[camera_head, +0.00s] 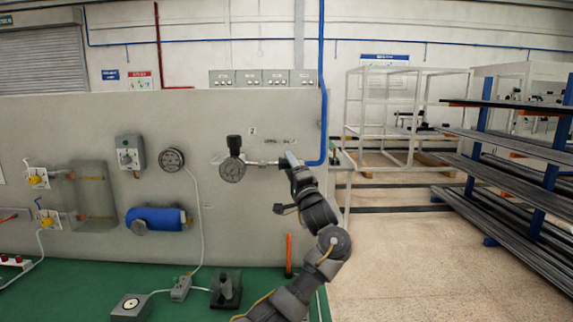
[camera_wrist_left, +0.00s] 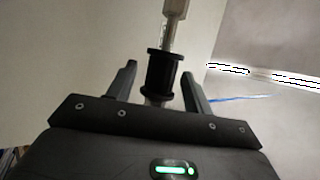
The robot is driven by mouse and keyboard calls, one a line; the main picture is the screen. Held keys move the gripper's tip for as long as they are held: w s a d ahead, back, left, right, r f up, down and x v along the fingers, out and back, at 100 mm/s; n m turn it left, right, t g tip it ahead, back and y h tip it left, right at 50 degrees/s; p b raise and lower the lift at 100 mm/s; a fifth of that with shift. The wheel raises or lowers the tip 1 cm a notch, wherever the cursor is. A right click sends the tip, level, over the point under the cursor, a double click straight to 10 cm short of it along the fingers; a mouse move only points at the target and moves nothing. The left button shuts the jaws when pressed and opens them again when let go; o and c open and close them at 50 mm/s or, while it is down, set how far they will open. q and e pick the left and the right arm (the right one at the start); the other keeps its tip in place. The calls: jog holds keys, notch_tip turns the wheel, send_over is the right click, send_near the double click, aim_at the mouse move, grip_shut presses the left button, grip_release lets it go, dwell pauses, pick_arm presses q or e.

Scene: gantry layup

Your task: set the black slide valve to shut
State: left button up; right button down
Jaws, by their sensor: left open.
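The black slide valve (camera_wrist_left: 163,72) is a spool-shaped black sleeve with wider rims, on a pale metal pipe, in the left wrist view. My left gripper (camera_wrist_left: 158,84) is open, with one finger on each side of the sleeve. I cannot tell whether either finger touches it. In the head view my left gripper (camera_head: 289,161) is at the right end of the short pipe (camera_head: 262,163) on the grey panel, and it largely hides the valve. I cannot tell the valve's setting. My right gripper is not in view.
A round gauge (camera_head: 232,170) with a black knob above it sits left of the valve. A blue pipe (camera_head: 323,100) runs down at its right. A blue cylinder (camera_head: 155,219) and a grey switch box (camera_head: 130,153) are further left. A green bench (camera_head: 75,285) lies below.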

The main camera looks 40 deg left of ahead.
pick_arm(q)
jog(key=b+v, duration=0.1)
jog(key=v, duration=0.6)
jog(key=shift+d+b, duration=0.35)
jog(key=shift+s+f, duration=0.15)
jog(key=shift+f, duration=0.05)
